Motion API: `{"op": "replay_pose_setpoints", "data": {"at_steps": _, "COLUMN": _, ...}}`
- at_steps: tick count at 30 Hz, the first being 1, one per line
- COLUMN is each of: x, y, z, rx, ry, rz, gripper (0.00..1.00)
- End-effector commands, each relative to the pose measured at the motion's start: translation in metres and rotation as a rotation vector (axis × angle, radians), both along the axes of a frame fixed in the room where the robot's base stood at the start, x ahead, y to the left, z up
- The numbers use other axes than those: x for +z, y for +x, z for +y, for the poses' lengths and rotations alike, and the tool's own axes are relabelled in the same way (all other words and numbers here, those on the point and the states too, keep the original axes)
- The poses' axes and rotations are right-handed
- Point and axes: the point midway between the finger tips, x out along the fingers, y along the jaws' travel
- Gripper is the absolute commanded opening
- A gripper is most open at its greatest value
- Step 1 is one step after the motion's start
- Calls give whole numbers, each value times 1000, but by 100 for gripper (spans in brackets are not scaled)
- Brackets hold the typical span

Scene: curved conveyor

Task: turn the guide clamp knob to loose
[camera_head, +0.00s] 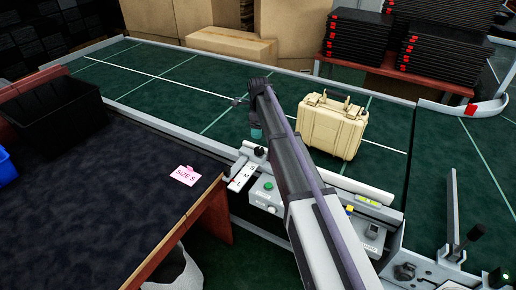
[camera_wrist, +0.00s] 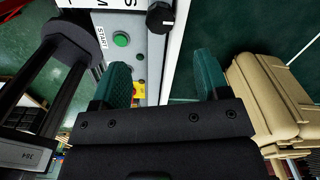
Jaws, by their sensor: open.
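A black knob (camera_wrist: 160,17) stands at the edge of the light grey conveyor side panel, near the top of the wrist view. I take it to be the guide clamp knob; its setting cannot be read. It also shows in the head view (camera_head: 259,152), beside a white plate with size letters (camera_head: 243,176). My gripper (camera_wrist: 163,78) is open, with its two teal fingers apart and nothing between them. In the head view my gripper (camera_head: 256,131) hangs over the green belt near the knob, apart from it.
A green START button (camera_wrist: 121,39) sits on the panel. A beige case (camera_head: 333,124) stands on the green belt (camera_head: 210,105), right of my arm. A dark table (camera_head: 90,195) with a black bin (camera_head: 50,118) and pink SIZE S card (camera_head: 186,175) lies left. Cardboard boxes (camera_head: 232,45) stand behind.

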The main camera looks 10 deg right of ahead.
Motion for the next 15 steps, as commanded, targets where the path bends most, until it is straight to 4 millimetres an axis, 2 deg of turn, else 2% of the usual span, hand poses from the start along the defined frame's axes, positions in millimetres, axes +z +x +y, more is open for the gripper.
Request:
{"op": "replay_pose_setpoints", "data": {"at_steps": 5, "x": -34, "y": 0, "z": 0, "rx": 1, "ry": 0, "rz": 0, "gripper": 69}}
{"op": "replay_pose_setpoints", "data": {"at_steps": 12, "x": -92, "y": 0, "z": 0, "rx": 2, "ry": 0, "rz": 0, "gripper": 69}}
{"op": "replay_pose_setpoints", "data": {"at_steps": 15, "x": -105, "y": 0, "z": 0, "rx": 3, "ry": 0, "rz": 0, "gripper": 69}}
